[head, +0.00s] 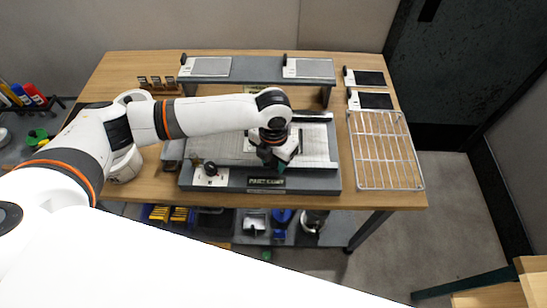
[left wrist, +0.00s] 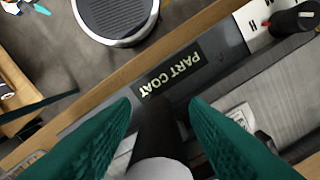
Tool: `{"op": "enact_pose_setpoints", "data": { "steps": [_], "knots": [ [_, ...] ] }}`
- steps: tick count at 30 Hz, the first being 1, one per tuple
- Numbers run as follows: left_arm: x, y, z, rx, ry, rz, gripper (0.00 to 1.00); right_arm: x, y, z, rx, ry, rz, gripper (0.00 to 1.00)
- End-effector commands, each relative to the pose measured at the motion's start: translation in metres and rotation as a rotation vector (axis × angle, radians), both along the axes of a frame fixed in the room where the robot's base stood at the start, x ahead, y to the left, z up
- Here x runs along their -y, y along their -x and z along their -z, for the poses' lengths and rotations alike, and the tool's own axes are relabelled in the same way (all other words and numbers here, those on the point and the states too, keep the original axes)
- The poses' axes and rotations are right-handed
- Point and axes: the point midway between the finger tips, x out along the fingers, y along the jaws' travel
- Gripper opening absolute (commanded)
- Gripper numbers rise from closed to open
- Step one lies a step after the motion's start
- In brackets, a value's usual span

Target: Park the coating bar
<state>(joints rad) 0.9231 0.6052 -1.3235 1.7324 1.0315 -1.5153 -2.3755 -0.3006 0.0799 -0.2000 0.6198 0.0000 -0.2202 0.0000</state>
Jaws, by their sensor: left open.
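The coating machine (head: 315,182) is a grey flat bed with a dark name label on its front edge; it also shows in the left wrist view (left wrist: 222,50). My left gripper (head: 272,163) is over the front middle of the bed, pointing down. In the left wrist view its green fingers (left wrist: 160,108) are apart. A dark post with a light round end (left wrist: 160,168) shows between them, with no clear grip on it. It may be part of the coating bar; I cannot tell. My arm hides part of the bed. My right gripper is not in view.
A raised grey shelf (head: 258,70) with two light panels stands behind the machine. A wire rack (head: 386,183) lies at the right, with black cards (head: 374,101) behind it. A black knob (head: 211,169) is at the machine's front left.

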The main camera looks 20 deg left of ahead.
Motion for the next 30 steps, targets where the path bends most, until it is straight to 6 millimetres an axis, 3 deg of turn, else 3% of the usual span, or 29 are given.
{"op": "enact_pose_setpoints", "data": {
  "steps": [2, 9, 17, 30],
  "knots": [
    [0.000, 0.000, 0.000, 0.000, 0.000, 0.000, 0.38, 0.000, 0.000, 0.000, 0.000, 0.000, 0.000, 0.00],
    [0.000, 0.000, 0.000, 0.000, 0.001, 0.001, 0.00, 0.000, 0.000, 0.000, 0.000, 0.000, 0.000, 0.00],
    [0.008, -0.002, -0.001, 0.000, 0.004, 0.004, 0.00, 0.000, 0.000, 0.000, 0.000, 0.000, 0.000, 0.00],
    [0.109, -0.031, 0.001, 0.001, 0.009, 0.005, 0.00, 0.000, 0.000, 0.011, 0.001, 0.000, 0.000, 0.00]
  ]
}}
